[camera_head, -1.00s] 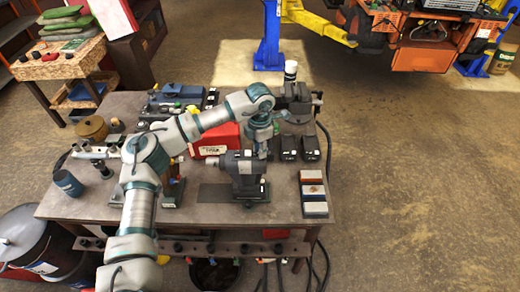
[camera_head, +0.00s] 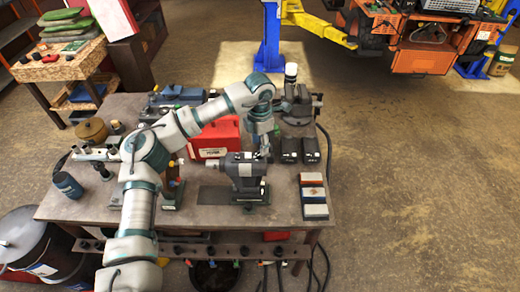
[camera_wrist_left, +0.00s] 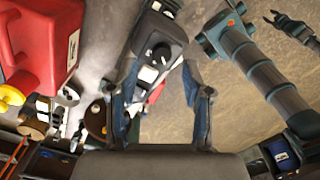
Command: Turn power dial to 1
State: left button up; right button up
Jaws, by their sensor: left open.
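A dark bench machine (camera_head: 247,172) stands on the workbench (camera_head: 285,215). In the left wrist view its dark housing (camera_wrist_left: 168,22) carries a round dial (camera_wrist_left: 161,52) with a pale mark, beside a white label. I cannot read the dial's numbers. My left gripper (camera_head: 264,154) points down at the right end of the machine. In the left wrist view its two fingers (camera_wrist_left: 160,95) are spread, with the housing beyond them and nothing between the tips.
A red canister (camera_head: 222,137) stands behind the machine and also shows in the left wrist view (camera_wrist_left: 45,42). Coloured blocks (camera_head: 313,195) lie to the right, black cases (camera_head: 299,148) behind. A blue cup (camera_head: 68,185) stands at left. The floor to the right is clear.

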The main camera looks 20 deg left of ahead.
pick_arm(q)
notch_tip(320, 180, up, 8)
dwell(0.7)
